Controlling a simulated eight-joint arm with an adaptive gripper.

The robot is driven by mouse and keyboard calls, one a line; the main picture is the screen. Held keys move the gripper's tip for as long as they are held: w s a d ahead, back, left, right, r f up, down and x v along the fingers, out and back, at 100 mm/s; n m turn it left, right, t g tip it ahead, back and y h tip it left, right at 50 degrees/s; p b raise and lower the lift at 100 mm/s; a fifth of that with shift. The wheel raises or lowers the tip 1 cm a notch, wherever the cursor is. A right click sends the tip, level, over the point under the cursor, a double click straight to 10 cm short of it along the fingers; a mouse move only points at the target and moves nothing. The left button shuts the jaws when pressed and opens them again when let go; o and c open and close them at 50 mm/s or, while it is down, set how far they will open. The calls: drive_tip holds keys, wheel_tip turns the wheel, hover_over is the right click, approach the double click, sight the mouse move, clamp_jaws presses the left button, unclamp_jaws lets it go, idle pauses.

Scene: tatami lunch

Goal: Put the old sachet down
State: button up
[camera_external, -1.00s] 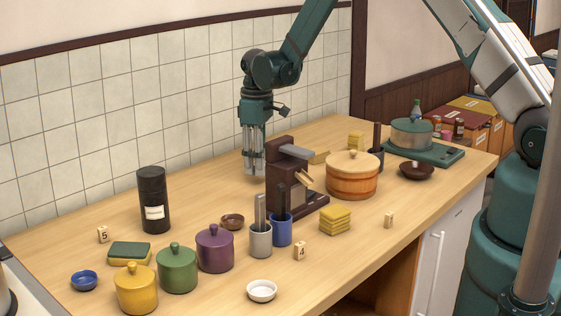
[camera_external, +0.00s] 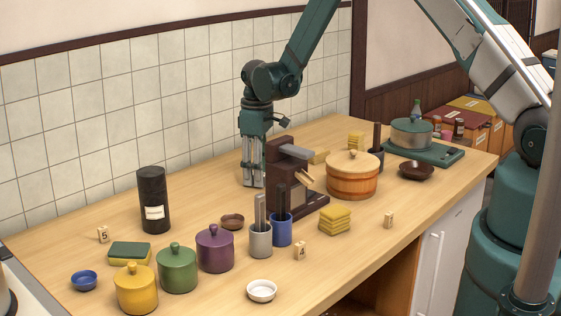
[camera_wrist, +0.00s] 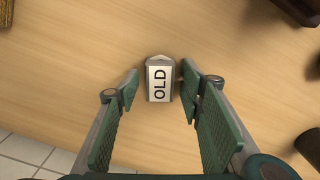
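The old sachet (camera_wrist: 160,84) is a small grey packet with a white label reading "OLD" in the wrist view. It appears to be on the wooden counter. My gripper (camera_wrist: 159,74) is open around it, with one finger on each side and a visible gap to each. The sachet cannot be made out there.
A black canister (camera_external: 153,190) stands to the left and a wooden tub (camera_external: 351,180) to the right. Cups and lidded pots fill the front. The counter (camera_external: 205,180) between canister and gripper is clear.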

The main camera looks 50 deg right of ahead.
drive_tip(key=shift+r, duration=0.15)
idle(0.3)
wheel_tip(320, 180, up, 12)
drive_tip(key=shift+b, duration=0.45)
idle(0.4)
drive_tip(key=shift+r, duration=0.1)
idle(0.5)
drive_tip(key=s+a+r+m+t, duration=0.1)
drive_tip(key=s+a+r+t, duration=0.1)
drive_tip(key=s+a+r, duration=0.7)
drive_tip(key=s+a+r+m+t, duration=0.1)
drive_tip(key=s+a+r, duration=0.1)
drive_tip(key=s+r, duration=1.15)
drive_tip(key=s+a+r+m+t, duration=0.1)
drive_tip(key=s+a+r, duration=0.1)
drive_tip(key=s, duration=0.5)
drive_tip(key=s+a+r+t, duration=0.1)
drive_tip(key=s+a+r, duration=0.1)
drive_tip(key=s, duration=0.6)
drive_tip(key=s+a+r+m+t, duration=0.1)
drive_tip(key=s+a+r+t, duration=0.1)
drive_tip(key=s+a, duration=0.2)
drive_tip(key=s, duration=0.3)
drive_tip(key=shift+s+r+m, duration=0.3)
drive_tip(key=shift+s, duration=0.05)
